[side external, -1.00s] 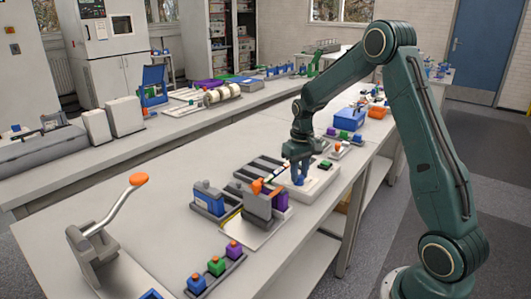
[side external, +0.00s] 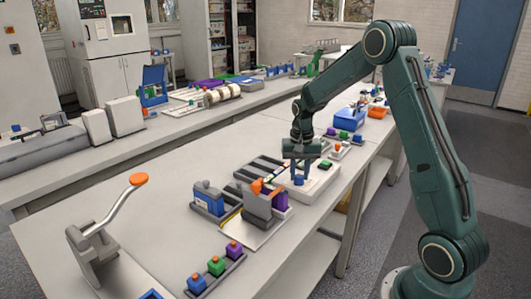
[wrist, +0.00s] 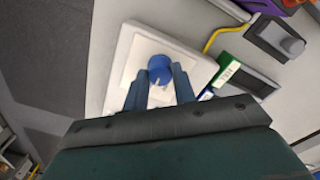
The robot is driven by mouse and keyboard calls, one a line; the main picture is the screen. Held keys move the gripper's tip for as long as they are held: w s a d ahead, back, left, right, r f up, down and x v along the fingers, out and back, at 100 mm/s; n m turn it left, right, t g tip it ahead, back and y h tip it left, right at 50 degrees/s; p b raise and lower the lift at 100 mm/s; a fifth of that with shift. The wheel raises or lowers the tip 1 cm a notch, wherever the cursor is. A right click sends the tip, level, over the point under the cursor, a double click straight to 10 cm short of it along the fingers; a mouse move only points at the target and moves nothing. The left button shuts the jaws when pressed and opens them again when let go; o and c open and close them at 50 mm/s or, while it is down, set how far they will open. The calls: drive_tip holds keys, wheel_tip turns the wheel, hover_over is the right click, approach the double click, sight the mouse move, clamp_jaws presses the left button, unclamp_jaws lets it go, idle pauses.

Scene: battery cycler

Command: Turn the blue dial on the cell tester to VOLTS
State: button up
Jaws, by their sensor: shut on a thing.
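The cell tester (side external: 322,182) is a white, flat box on the bench under my gripper. In the wrist view, its pale top (wrist: 128,62) fills the middle left. The blue dial (wrist: 159,65) stands up from that face, with a small white mark on its near side. My gripper (wrist: 161,76) points down with one finger on each side of the dial, shut on it. In the side view, my gripper (side external: 299,174) hides much of the blue dial (side external: 298,181). No VOLTS label can be read in either view.
A grey holder with an orange lever (side external: 260,187) and a purple block stands left of the tester. A grey tray (side external: 258,170) lies close behind. A green labelled cell (wrist: 226,73) and yellow cable (wrist: 216,36) lie right of the tester in the wrist view.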

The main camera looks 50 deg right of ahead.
sight(299, 177)
idle(0.3)
drive_tip(key=o, duration=1)
drive_tip(key=shift+r, duration=0.1)
wheel_tip(299, 177, up, 14)
drive_tip(key=shift+f, duration=0.15)
drive_tip(key=s+a+r+n+t, duration=0.3)
drive_tip(key=s+a+r+n, duration=0.3)
drive_tip(key=s+a, duration=0.55)
drive_tip(key=s+a+n+t, duration=0.1)
drive_tip(key=s+a, duration=0.2)
drive_tip(key=s, duration=0.1)
drive_tip(key=s+a+f+n, duration=0.1)
drive_tip(key=s+a+n, duration=0.1)
drive_tip(key=s+a, duration=0.1)
drive_tip(key=s+a+f+n+t, duration=0.1)
drive_tip(key=s+a, duration=0.2)
drive_tip(key=s, duration=0.2)
drive_tip(key=shift+a+n+t, duration=0.15)
drive_tip(key=shift+n+t, duration=0.15)
